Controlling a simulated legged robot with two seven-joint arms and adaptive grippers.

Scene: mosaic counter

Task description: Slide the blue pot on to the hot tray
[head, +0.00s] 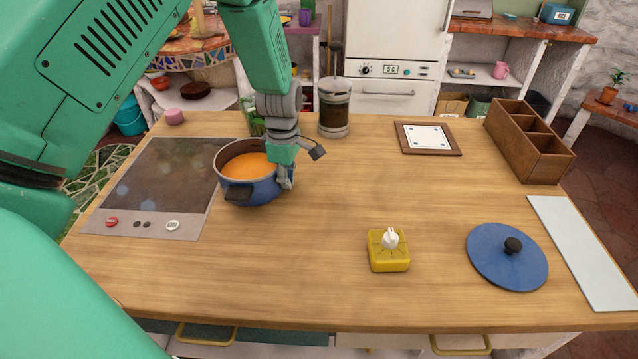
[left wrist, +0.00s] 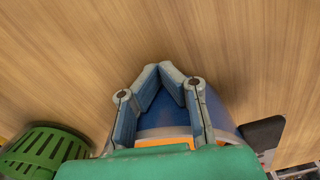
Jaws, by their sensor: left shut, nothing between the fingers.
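The blue pot (head: 252,190), filled with orange soup, stands upright at the right edge of the hot tray (head: 200,217), overlapping that edge in the head view. The tray has a dark glass top and a grey front panel with knobs. My left gripper (head: 286,182) points down at the pot's right side, shut and empty. In the left wrist view the closed fingertips (left wrist: 168,72) are over the wood beside the pot's blue wall (left wrist: 220,115). Whether they touch the pot I cannot tell. My right gripper is not in view.
A blue lid (head: 490,262) and a yellow timer (head: 388,260) lie to the right. A pink item (head: 175,117) sits behind the tray. The counter's middle is clear.

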